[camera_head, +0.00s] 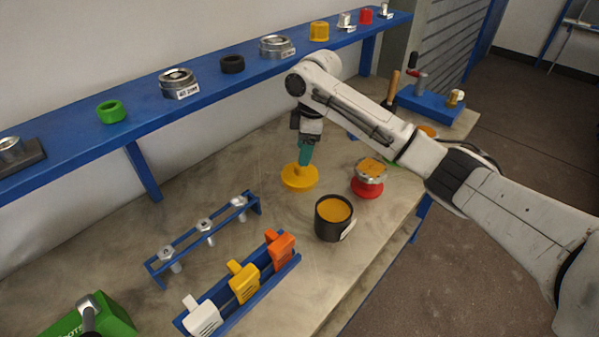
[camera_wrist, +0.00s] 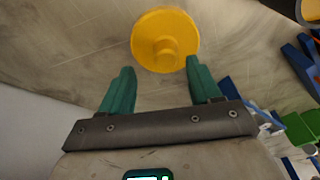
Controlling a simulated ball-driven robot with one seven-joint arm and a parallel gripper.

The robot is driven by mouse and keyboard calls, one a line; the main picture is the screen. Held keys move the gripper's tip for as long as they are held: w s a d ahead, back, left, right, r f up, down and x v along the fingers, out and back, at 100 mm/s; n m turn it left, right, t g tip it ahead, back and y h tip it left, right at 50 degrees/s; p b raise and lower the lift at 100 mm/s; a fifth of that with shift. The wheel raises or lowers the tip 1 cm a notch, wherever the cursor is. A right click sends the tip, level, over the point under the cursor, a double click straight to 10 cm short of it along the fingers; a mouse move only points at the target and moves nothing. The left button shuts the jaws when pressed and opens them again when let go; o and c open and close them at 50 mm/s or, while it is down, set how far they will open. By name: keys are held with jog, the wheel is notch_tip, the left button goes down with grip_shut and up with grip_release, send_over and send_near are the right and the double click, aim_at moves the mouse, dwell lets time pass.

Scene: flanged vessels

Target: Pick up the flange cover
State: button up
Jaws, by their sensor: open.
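The flange cover, a yellow disc with a raised knob (camera_head: 299,180), lies on the workbench in the head view. It also shows in the wrist view (camera_wrist: 165,32), ahead of the fingertips and nearer the right finger. My gripper (camera_head: 306,153) points down just above the cover in the head view. Its two green fingers (camera_wrist: 157,75) are apart with nothing between them. In the head view the fingers partly overlap the cover's far side, and I cannot tell whether they touch it.
A red-based flanged vessel (camera_head: 367,187) and a black cup (camera_head: 333,228) with orange contents stand close by at right. A blue rack (camera_head: 205,236) and a blue tray (camera_head: 292,262) of coloured blocks stand in front. A blue shelf (camera_head: 140,121) runs behind. Bench left of the cover is clear.

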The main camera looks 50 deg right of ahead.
aim_at(300, 171)
jog(key=f, duration=0.2)
jog(key=a+f, duration=0.1)
jog(key=f, duration=0.1)
jog(key=shift+a+p, duration=0.15)
jog(key=shift+p, duration=0.25)
jog(key=shift+f, duration=0.6)
jog(key=shift+c, duration=0.3)
jog(key=shift+w, duration=0.1)
jog(key=c, duration=1.1)
